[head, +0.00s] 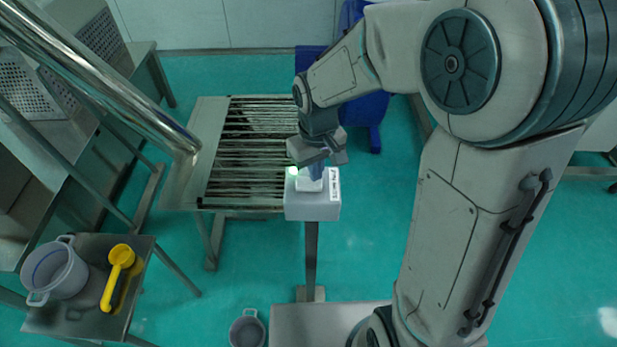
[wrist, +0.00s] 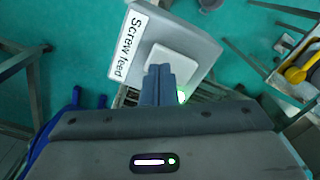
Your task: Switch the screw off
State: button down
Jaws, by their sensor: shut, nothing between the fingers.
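The screw switch box (head: 313,207) is a light grey box on a post, with a label reading "Screw feed" (wrist: 129,47) in the wrist view. A white square rocker or plate (wrist: 172,62) sits on its face, and a green light (head: 293,171) glows beside it; the light also shows in the wrist view (wrist: 182,95). My gripper (head: 316,172) is shut and empty, its blue-grey fingers (wrist: 158,78) at the white plate. The fingers hide part of the plate, and I cannot tell whether they touch it.
A slatted metal table (head: 190,180) stands behind the box, with a slanted steel tube (head: 110,85) ending over its left side. At lower left a stand (head: 75,318) holds a grey pot (head: 52,272) and a yellow scoop (head: 117,275). A grey bucket (head: 247,330) is on the floor.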

notch_tip(320, 180, up, 6)
jog(key=p, duration=0.4)
dwell(0.6)
jog(key=s+d+r+m+t, duration=0.3)
jog(key=s+d+r+m, duration=0.2)
jog(key=s+d+r, duration=0.5)
jog(key=s+d, duration=0.2)
jog(key=shift+s+m+t, duration=0.3)
jog(key=shift+s+t, duration=0.05)
jog(key=shift+t, duration=0.05)
